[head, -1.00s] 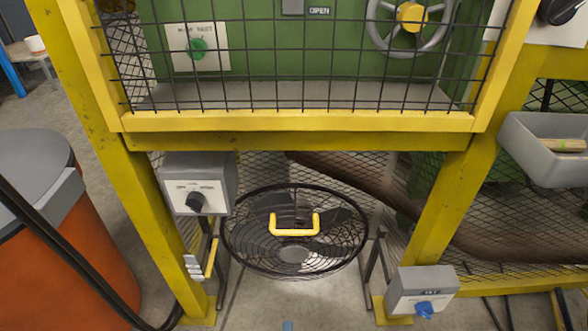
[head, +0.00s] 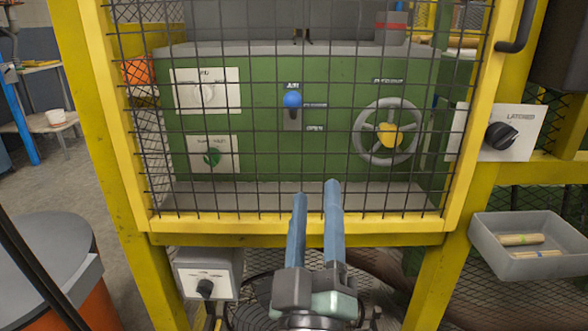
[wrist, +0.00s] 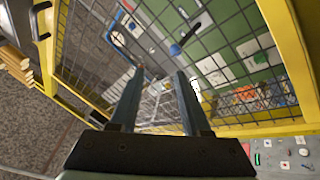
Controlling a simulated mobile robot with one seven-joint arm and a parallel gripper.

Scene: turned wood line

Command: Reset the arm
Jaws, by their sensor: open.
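My gripper (head: 316,190) is in the lower middle of the head view, its two blue-grey fingers pointing up and apart. It also shows in the wrist view (wrist: 158,75), with nothing between the fingers. In the head view it stands in front of the lower bar of a yellow-framed mesh guard (head: 295,225). Whether it touches the guard I cannot tell.
Behind the mesh is a green machine panel with a blue-knobbed lever (head: 292,100) and a handwheel (head: 388,134). A latch knob (head: 500,136) is at right, above a grey bin (head: 530,262) holding wooden pieces. A grey switch box (head: 206,273) and a fan (head: 250,312) sit below.

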